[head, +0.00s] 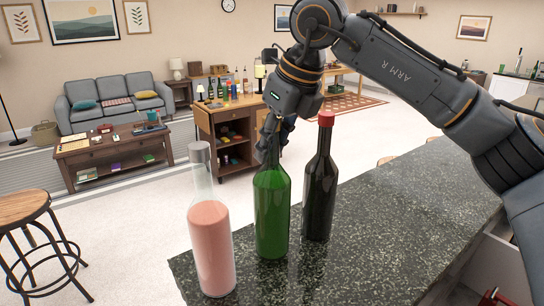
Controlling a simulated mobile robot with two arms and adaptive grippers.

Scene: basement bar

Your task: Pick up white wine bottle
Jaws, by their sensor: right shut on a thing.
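A green wine bottle (272,213), which looks like the white wine bottle, is upright at the end of the dark speckled counter (380,215). My right gripper (270,146) comes down from above and is shut on its neck, hiding the bottle's top. The base appears to rest on the counter. A dark bottle with a red cap (320,185) stands close on its right. A clear bottle of pink liquid with a grey cap (211,235) stands at its front left. My left gripper is not in view.
The counter is bare to the right of the bottles, below my right arm. A wooden stool (30,225) is at left. A wooden bar cabinet (228,140) with bottles, a coffee table (112,150) and a grey sofa (112,100) stand further back.

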